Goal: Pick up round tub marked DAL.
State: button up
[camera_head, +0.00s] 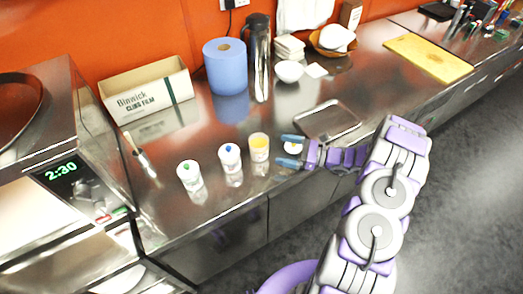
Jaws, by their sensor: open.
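Small round white tubs stand in a row near the counter's front edge. One has a green mark on its lid (188,172), one a blue mark (229,155), and one a yellow top (259,145). A further small white round item (294,148) shows between the fingers of my gripper, mostly hidden by them. The lettering is too small to read, so I cannot tell which tub is marked DAL. My gripper (289,150) is open, with its blue fingertips pointing left, just right of the yellow-topped tub. I cannot tell whether the fingers touch anything.
The steel counter (215,195) holds a metal tray (327,120) behind my gripper. Farther back are a cling film box (147,90), a blue paper roll (226,66), a dark flask (259,45), and a white bowl (289,71). A brush (143,158) lies left of the tubs.

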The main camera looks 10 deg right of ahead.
aim_at(253, 144)
jog(key=x, duration=0.4)
jog(key=b+x, duration=0.1)
jog(key=x, duration=0.2)
jog(key=shift+s+a, duration=0.15)
jog(key=shift+s, duration=0.25)
jog(key=shift+w+a+f+b, duration=0.15)
jog(key=shift+w+a+b, duration=0.4)
jog(key=shift+w, duration=0.1)
jog(key=shift+b+x, duration=0.3)
jog(key=shift+x, duration=1.6)
jog(key=shift+s+d, duration=0.15)
jog(key=shift+d, duration=0.25)
jog(key=c, duration=0.6)
jog(key=shift+a, duration=0.3)
jog(key=c, duration=0.6)
